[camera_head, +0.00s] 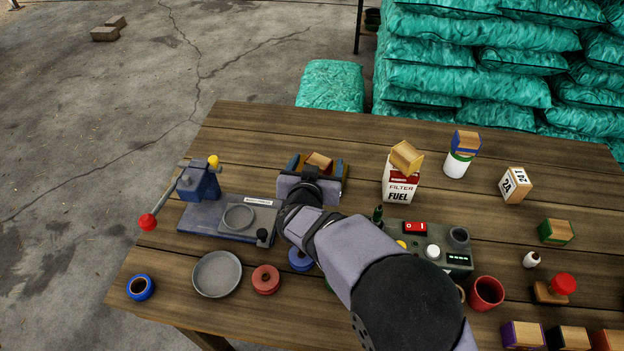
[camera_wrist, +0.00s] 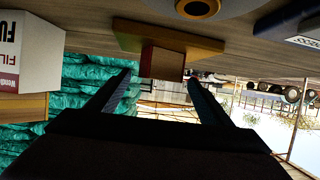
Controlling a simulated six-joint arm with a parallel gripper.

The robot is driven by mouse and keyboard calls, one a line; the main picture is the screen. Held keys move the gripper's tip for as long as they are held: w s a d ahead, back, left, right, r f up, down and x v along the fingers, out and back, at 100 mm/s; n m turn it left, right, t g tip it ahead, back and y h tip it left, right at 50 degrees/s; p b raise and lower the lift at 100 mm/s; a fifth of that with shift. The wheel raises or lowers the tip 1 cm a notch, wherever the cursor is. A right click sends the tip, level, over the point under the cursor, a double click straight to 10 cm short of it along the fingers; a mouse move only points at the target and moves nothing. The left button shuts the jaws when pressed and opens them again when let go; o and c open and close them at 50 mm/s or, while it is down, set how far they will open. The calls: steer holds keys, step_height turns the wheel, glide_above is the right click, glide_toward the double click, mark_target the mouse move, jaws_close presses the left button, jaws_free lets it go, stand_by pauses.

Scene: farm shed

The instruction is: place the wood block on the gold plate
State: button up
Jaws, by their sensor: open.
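The wood block (camera_head: 319,161) shows as a small tan top just beyond my gripper, mostly hidden by it. In the head view only slivers of gold (camera_head: 346,167) show beside my fingers. My gripper (camera_wrist: 159,78) is open, with a finger to each side of the block and visible gaps.
A blue vise-like tool (camera_head: 200,183) stands left. A fuel carton (camera_head: 400,187) with a wood block (camera_head: 406,156) on top stands right. A control box (camera_head: 408,228), red mug (camera_head: 487,293) and grey dish (camera_head: 217,274) are nearer. Bare tabletop (camera_head: 250,130) lies at the back left.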

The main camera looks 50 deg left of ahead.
steer(key=b+v, duration=0.1)
steer(key=v, duration=0.8)
steer(key=shift+s+d, duration=0.25)
steer(key=shift+d, duration=0.05)
